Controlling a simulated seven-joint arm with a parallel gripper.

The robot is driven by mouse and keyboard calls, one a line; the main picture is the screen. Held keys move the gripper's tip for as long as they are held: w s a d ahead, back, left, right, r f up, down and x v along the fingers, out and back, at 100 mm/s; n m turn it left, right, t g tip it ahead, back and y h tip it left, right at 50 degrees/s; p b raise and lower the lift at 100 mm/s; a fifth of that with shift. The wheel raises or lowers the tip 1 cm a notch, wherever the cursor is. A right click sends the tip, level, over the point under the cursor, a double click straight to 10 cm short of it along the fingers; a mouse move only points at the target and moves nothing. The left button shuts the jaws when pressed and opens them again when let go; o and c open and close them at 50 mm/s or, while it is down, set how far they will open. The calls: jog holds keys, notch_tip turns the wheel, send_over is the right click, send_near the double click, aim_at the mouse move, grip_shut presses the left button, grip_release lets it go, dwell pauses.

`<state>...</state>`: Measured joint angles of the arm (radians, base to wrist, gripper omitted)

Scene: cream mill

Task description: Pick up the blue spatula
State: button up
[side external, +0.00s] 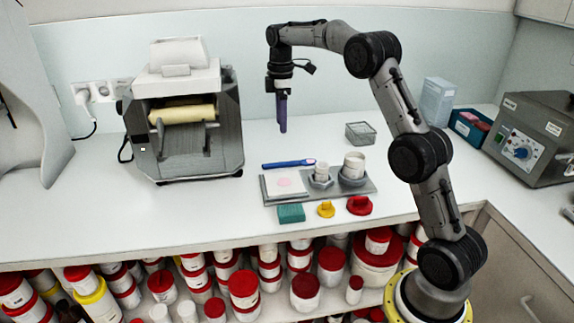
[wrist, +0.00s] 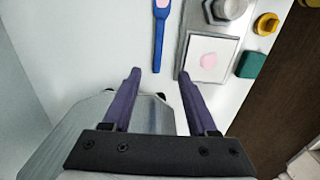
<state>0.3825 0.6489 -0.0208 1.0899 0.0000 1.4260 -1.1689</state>
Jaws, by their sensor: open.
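The blue spatula (side external: 288,163) lies flat on the white counter, behind a grey tray (side external: 371,187). A small pinkish patch shows near its right end. In the wrist view the spatula (wrist: 159,38) lies beyond the fingertips, its handle end pointing toward the gap between them. My gripper (side external: 283,129) hangs above the counter behind the spatula, with its purple fingers pointing down. In the wrist view my gripper (wrist: 159,73) has its two fingers apart with nothing between them. It does not touch the spatula.
The tray holds a white plate with a pink smear (side external: 284,183) and white jars (side external: 354,165). A green block (side external: 291,213), yellow lid (side external: 326,209) and red lid (side external: 360,205) lie in front. A roller mill (side external: 184,125) stands left. A clear box (side external: 360,133) stands right.

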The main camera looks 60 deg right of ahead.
send_over(281, 163)
notch_tip(281, 163, down, 8)
jog(key=shift+s+r, duration=0.1)
jog(key=shift+s, duration=0.05)
jog(key=shift+w+d+f, duration=0.1)
jog(key=shift+f, duration=1.3)
jog(key=shift+w+f, duration=0.1)
jog(key=shift+f, duration=1.25)
grip_shut()
